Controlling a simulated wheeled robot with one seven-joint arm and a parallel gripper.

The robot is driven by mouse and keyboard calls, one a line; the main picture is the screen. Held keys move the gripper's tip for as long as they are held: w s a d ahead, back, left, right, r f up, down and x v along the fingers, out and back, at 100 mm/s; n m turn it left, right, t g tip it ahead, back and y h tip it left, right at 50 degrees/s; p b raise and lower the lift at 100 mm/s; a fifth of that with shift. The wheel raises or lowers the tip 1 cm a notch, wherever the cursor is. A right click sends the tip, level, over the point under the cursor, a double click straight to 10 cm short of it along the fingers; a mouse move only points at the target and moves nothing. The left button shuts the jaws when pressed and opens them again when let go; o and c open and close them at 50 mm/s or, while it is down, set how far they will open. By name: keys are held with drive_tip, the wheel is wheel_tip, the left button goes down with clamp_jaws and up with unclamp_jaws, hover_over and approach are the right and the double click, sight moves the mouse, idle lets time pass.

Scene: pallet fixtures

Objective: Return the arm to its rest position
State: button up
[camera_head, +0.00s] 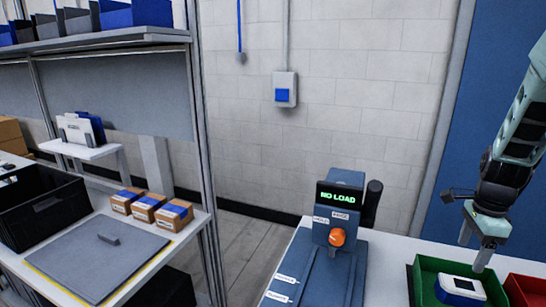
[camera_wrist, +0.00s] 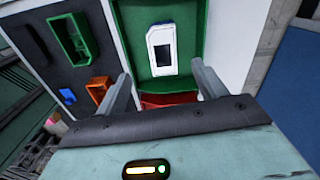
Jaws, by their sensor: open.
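My gripper (camera_head: 475,253) is at the right of the head view, at the end of my arm, pointing down above a green tray (camera_head: 426,272). Its two fingers are apart with nothing between them. A white device with a dark blue face (camera_head: 461,287) lies in the tray, below the fingertips and apart from them. In the wrist view, my gripper (camera_wrist: 161,72) shows both fingers spread, with the device (camera_wrist: 161,50) in the green tray (camera_wrist: 186,18) beyond them. The lower part of the tray is cut off in the head view.
A red tray (camera_head: 525,290) adjoins the green one. A blue fixture with a "NO LOAD" display (camera_head: 340,196) and orange knob (camera_head: 337,237) stands on the white table. A shelf at left holds a black crate (camera_head: 45,210), small boxes (camera_head: 174,215) and a grey mat (camera_head: 90,262). A blue panel (camera_head: 485,60) is behind my arm.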

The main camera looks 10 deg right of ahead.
drive_tip(key=s+a+r+n+t, duration=0.1)
drive_tip(key=s+a+r+n, duration=0.15)
drive_tip(key=a+n, duration=0.85)
drive_tip(key=s+a+r+n+t, duration=0.1)
drive_tip(key=a+r+n, duration=0.2)
drive_tip(key=a+n, duration=0.8)
drive_tip(key=s+a+n+g+b, duration=0.1)
drive_tip(key=s+a+n+g, duration=0.1)
drive_tip(key=s+a+n, duration=0.7)
drive_tip(key=s+a, duration=0.4)
drive_tip(key=a, duration=0.4)
drive_tip(key=shift+s+a+r+y, duration=0.2)
drive_tip(key=shift+s+r+y, duration=0.1)
drive_tip(key=shift+s+r, duration=0.05)
